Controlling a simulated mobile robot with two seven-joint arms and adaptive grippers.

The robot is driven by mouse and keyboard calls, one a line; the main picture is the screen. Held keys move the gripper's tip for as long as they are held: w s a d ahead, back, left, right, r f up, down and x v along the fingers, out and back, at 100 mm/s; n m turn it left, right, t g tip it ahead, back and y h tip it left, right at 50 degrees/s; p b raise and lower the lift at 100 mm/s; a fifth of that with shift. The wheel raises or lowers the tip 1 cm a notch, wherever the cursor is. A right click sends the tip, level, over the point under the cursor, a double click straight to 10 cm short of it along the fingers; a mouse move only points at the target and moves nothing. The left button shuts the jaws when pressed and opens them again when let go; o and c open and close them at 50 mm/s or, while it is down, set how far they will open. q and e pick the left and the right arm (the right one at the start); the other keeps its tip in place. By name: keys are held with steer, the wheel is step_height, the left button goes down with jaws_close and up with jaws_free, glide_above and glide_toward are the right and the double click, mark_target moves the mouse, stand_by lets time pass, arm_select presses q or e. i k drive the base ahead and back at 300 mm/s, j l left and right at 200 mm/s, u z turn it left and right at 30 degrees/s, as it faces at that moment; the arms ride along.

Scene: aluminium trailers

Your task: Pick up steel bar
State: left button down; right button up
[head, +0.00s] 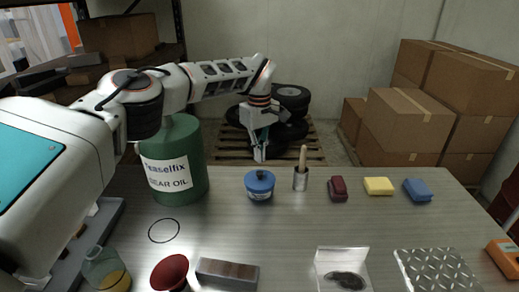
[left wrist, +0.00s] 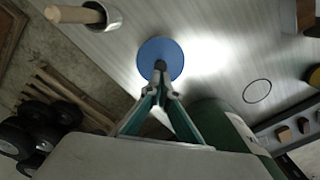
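A bar-shaped block (head: 228,274) with a dark brownish top and grey ends lies at the near edge of the workbench, left of centre; it is the only bar-like thing I see, but I cannot tell that it is steel. My left gripper (head: 260,155) points down over the far side of the bench, far from this block. In the left wrist view its fingertips (left wrist: 161,78) meet, with nothing visibly held. They appear above a blue-lidded pot (head: 260,186), whose lid also shows in the left wrist view (left wrist: 173,53). My right gripper is not in view.
The workbench (head: 290,228) has a clear middle. A green gear oil drum (head: 188,140) stands at the left. A brush cup (head: 301,180) stands behind.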

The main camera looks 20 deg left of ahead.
mark_target(222, 270)
steer(key=k+l, duration=0.2)
steer(key=k, duration=0.3)
steer(key=k+l, duration=0.2)
steer(key=k, duration=0.25)
